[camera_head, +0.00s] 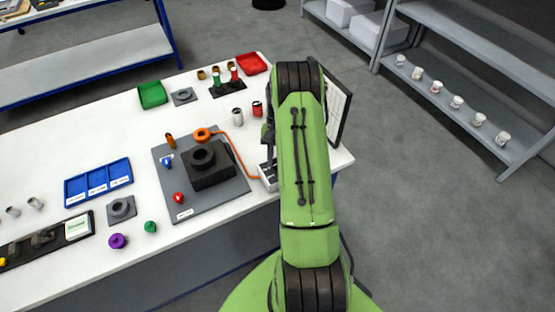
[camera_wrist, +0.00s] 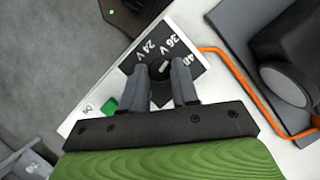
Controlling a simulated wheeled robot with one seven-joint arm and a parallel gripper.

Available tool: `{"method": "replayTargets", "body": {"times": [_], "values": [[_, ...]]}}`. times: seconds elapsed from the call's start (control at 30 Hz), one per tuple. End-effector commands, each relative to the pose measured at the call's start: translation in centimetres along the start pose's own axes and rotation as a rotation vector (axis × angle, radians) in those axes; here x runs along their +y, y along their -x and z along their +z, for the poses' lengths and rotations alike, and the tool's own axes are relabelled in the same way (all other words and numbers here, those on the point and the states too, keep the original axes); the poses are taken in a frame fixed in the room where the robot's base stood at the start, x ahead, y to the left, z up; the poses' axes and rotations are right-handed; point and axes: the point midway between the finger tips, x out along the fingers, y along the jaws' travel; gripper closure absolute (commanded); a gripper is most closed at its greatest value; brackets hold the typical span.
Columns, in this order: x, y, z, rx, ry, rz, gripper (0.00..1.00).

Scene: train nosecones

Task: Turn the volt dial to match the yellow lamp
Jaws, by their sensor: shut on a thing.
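The volt dial (camera_wrist: 161,70) is a black knob with a pale mark, on a dark plate printed 24 V, 36 V and a partly covered 48. My gripper (camera_wrist: 160,78) is shut on the dial, one finger on each side. The fingers hide much of the knob, and I cannot tell exactly which label its mark points to. The white box (camera_wrist: 98,92) carrying the dial has a green switch (camera_wrist: 110,104) near an ON label. In the head view, my arm hides the dial and most of the box (camera_head: 267,178). I cannot make out a lit yellow lamp.
An upright panel (camera_head: 338,112) stands behind my arm. Cups and trays stand farther back.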

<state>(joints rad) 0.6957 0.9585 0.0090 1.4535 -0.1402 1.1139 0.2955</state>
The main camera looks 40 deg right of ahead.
Motion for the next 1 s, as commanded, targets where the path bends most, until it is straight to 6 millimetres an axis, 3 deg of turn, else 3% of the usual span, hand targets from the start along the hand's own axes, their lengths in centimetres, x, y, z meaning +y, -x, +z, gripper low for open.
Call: {"method": "replayTargets", "body": {"times": [0.4, 1.0], "values": [[-0.3, 0.05, -0.06, 0.005, 0.238, 0.098, 1.0], [-0.34, 0.08, -0.04, 0.006, 0.3, 0.123, 1.0]]}}
